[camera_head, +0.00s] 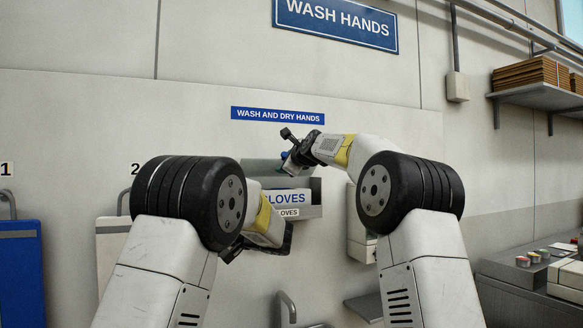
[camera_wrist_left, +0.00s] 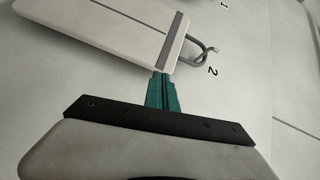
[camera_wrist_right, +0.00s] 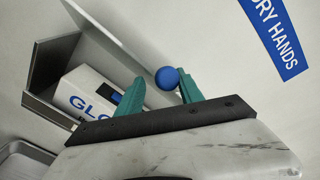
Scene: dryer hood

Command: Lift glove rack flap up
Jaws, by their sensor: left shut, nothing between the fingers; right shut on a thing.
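The glove rack (camera_head: 314,197) is a grey open-fronted box on the wall, holding a white box marked GLOVES (camera_head: 287,197). Its flap (camera_head: 258,167) is a grey panel at the top, tilted away from the box; it also shows in the right wrist view (camera_wrist_right: 108,38). A round blue knob (camera_wrist_right: 167,78) sits at the flap's edge. My right gripper (camera_wrist_right: 160,92) is shut on the knob, with a teal finger on each side. My left gripper (camera_wrist_left: 162,90) is shut and empty, below and left of the rack, facing a white hanging board (camera_wrist_left: 110,25).
A blue WASH AND DRY HANDS sign (camera_head: 277,115) is on the wall above the rack. A white dispenser (camera_head: 360,235) is at right of the rack and a tap (camera_head: 288,305) below. A blue board (camera_head: 28,265) hangs at far left.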

